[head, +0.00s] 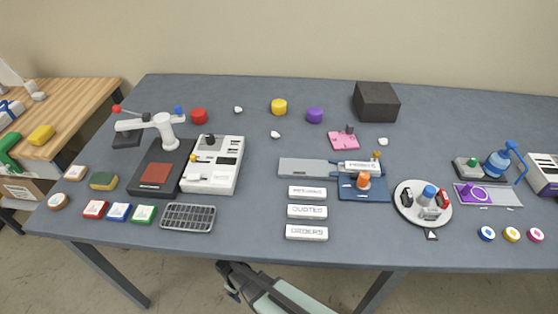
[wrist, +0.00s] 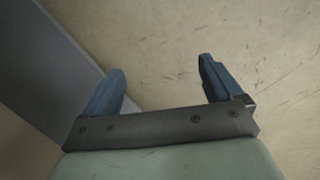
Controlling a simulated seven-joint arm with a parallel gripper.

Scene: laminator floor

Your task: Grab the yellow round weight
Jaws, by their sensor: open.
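The yellow round weight (head: 279,107) stands upright on the back middle of the grey table in the head view. A purple round weight (head: 315,115) is just to its right, and a red one (head: 199,116) is further left. My gripper (wrist: 158,82) is open and empty in the wrist view, with its two blue fingers apart. It faces the bare floor and a grey strip at the left. In the head view my arm is at the bottom, in front of the table and below its top, far from the weight. The wrist view does not show the weight.
The grey table (head: 260,185) has its front edge above my arm. Between that edge and the yellow weight lie white labelled blocks (head: 307,212), a grey plate (head: 305,168) and a white pebble (head: 275,135). A dark box (head: 376,102) stands at the back right.

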